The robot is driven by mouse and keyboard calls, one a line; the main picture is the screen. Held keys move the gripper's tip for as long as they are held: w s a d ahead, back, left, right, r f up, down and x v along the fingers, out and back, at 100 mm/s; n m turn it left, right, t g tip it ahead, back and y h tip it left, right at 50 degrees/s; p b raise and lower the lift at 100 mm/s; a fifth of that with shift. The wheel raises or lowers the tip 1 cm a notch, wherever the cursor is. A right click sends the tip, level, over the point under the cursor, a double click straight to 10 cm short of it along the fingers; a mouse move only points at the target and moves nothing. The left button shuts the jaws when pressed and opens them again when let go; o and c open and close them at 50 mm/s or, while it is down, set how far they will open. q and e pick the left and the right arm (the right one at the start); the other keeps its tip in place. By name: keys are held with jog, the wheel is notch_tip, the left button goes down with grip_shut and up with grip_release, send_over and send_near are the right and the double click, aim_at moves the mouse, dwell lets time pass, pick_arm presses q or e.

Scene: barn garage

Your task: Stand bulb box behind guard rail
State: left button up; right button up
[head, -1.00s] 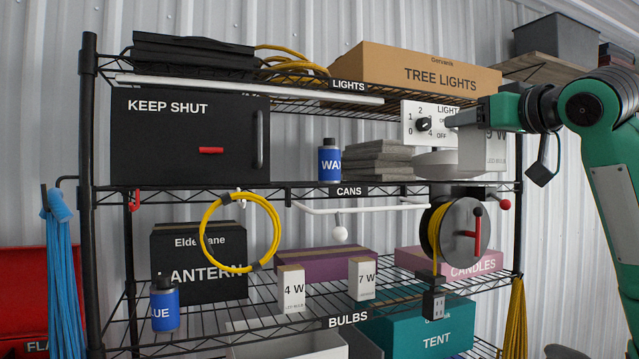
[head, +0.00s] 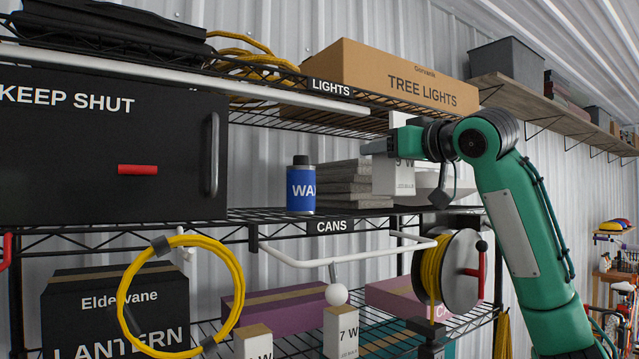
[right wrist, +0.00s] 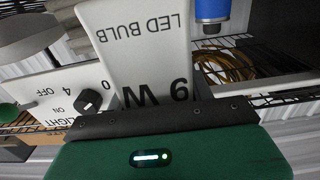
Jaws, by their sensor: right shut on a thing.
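My right gripper (head: 378,147) is shut on a white bulb box (head: 392,178) marked 9 W LED BULB. It holds the box upright in front of the rack, level with the space above the CANS shelf. The box also fills the upper middle of the right wrist view (right wrist: 140,50), above the gripper body (right wrist: 150,125). A white guard rail (head: 300,262) with a round white knob (head: 337,295) hangs just below the CANS shelf, lower and left of the box. Bulb boxes marked 4 W (head: 253,344) and 7 W (head: 341,335) stand on the lower shelf. My left gripper is out of view.
A blue WAX can (head: 301,188) and a grey stack (head: 345,180) stand on the CANS shelf. A yellow cable coil (head: 228,270) and cable reel (head: 460,272) hang at the front. A black KEEP SHUT cabinet (head: 90,160) fills the left.

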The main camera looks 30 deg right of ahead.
jog(key=w+f+p, duration=0.1)
jog(key=w+p, duration=0.1)
jog(key=w, duration=0.3)
jog(key=w+f+p, duration=0.1)
jog(key=w+p, duration=0.2)
jog(key=w, duration=0.1)
jog(key=w+a+f+p, duration=0.1)
jog(key=w+p, duration=0.2)
jog(key=w, duration=0.2)
jog(key=shift+w, duration=0.3)
jog(key=shift+f, duration=0.25)
jog(key=shift+a+f, duration=0.1)
jog(key=shift+a, duration=0.05)
jog(key=o, duration=1)
jog(key=shift+c, duration=0.2)
